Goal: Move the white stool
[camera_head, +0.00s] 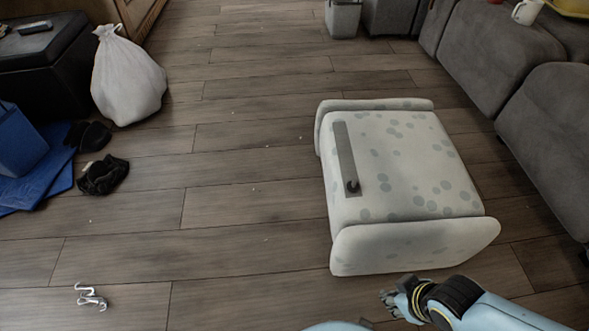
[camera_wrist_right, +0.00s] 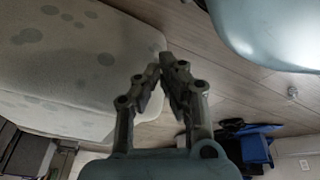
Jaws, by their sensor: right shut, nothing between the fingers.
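The white stool (camera_head: 405,165) with grey spots lies on the wooden floor right of centre in the head view. It has a rounded padded panel at its near end and another at its far end. A grey strip with a dark hook-like piece is on its top. My right gripper (camera_head: 388,297) is just in front of the near panel, low over the floor, shut and empty. In the right wrist view the gripper fingers (camera_wrist_right: 165,70) are close together beside the stool (camera_wrist_right: 75,60), apparently not gripping it. My left gripper is not in view.
A grey sofa (camera_head: 500,45) stands along the right. A white bag (camera_head: 127,78), a black ottoman (camera_head: 40,62) and blue items (camera_head: 18,145) are at left. Dark cloth (camera_head: 103,175) and a small white object (camera_head: 90,297) lie on the floor. The middle floor is mostly clear.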

